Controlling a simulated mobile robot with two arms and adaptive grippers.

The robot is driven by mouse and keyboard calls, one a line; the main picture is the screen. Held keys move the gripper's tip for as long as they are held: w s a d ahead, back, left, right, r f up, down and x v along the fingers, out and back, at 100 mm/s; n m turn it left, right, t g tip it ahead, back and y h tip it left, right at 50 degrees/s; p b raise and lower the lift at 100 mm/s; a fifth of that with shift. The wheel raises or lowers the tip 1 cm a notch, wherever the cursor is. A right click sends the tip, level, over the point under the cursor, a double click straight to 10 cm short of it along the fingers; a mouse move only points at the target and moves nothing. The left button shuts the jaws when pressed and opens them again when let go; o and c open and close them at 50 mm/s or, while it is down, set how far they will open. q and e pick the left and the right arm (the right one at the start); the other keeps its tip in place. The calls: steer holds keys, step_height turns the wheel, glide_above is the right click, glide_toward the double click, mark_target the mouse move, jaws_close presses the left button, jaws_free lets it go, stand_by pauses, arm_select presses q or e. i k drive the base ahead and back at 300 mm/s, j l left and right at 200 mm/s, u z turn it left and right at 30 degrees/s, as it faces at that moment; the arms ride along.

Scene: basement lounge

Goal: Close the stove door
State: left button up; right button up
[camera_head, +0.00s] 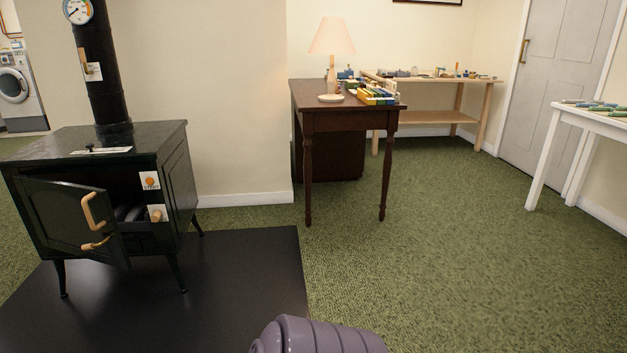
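A black stove (176,187) stands on four short legs at the left of the head view, with a flue pipe rising from its top. Its stove door (62,216) is swung open toward the left and the front. The door carries a curved wooden handle (91,211) and a lower wooden latch piece (95,244). Through the opening, dark rounded shapes show inside the firebox (132,213). Neither of my grippers is in view.
A black floor plate (215,290) lies under the stove. A purple ribbed object (315,337) shows at the bottom edge. A dark wooden desk (343,119) with a lamp (332,40) stands behind. A white table (590,119) is at the right. Green carpet (430,250) is clear in the middle.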

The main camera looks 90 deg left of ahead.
mark_target(65, 217)
steer(key=u, duration=4.2)
steer(key=i+l, duration=0.15)
steer(key=i, duration=0.25)
steer(key=i+l, duration=0.15)
steer(key=i, duration=0.25)
steer(key=i+l+u, duration=0.1)
steer(key=i, duration=0.3)
